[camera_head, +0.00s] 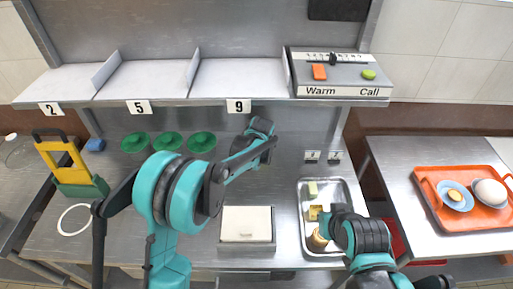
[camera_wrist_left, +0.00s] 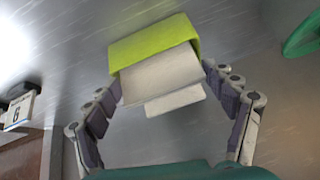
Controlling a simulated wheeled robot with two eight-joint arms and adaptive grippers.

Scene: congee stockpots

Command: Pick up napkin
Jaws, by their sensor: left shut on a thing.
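A lime-green holder (camera_wrist_left: 150,42) with white napkin (camera_wrist_left: 160,76) sticking out shows in the left wrist view. A smaller white piece (camera_wrist_left: 175,101) shows at its near edge. My left gripper (camera_wrist_left: 165,82) has one finger on each side of the white napkin, shut on it. In the head view my left gripper (camera_head: 262,130) is over the back of the steel counter, below the 9 label; the holder and napkin are hidden there. My right gripper (camera_head: 322,220) is at the steel tray (camera_head: 342,187) on the right; its fingers are not clear.
Several green bowls (camera_head: 168,143) stand left of my left gripper. A box with a cream top (camera_head: 247,224) is at the counter's front middle. A yellow-green stand (camera_head: 72,165) and white ring (camera_head: 75,219) are at left. A shelf (camera_head: 240,80) overhangs the back. An orange tray (camera_head: 452,226) is far right.

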